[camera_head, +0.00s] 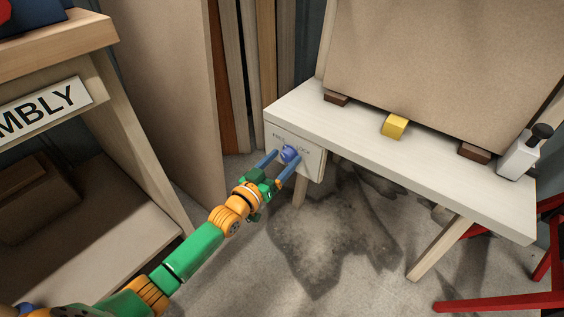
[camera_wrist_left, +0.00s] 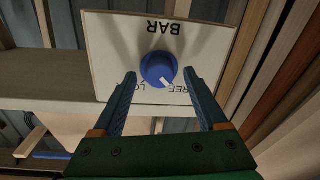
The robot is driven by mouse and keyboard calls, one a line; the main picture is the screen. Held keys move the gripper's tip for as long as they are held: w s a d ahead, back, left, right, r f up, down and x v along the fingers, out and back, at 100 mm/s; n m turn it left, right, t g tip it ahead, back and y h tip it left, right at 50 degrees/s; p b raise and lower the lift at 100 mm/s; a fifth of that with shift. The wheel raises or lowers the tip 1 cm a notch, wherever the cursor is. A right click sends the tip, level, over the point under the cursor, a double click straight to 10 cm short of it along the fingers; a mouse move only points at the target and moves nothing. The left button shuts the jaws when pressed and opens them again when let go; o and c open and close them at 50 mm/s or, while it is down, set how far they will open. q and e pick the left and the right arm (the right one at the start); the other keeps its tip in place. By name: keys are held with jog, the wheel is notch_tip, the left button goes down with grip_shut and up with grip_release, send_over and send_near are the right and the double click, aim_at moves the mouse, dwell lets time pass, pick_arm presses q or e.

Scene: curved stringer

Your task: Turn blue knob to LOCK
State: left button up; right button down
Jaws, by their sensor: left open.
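The blue knob (camera_head: 290,154) sits on a pale panel (camera_head: 313,165) at the table's left end. FREE is printed left of it and LOCK right of it in the head view. In the left wrist view the labels are upside down, and the blue knob (camera_wrist_left: 156,66) has a white mark slanting down and right, toward the FREE side. My left gripper (camera_head: 288,157) is open, with one finger on each side of the knob; it also shows in the left wrist view (camera_wrist_left: 159,75). I cannot tell whether the fingers touch the knob. My right gripper is out of view.
A wooden shelf (camera_head: 60,50) stands left. A red stool (camera_head: 510,300) stands right. Bare floor lies below the knob panel.

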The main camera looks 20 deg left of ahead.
pick_arm(q)
grip_shut()
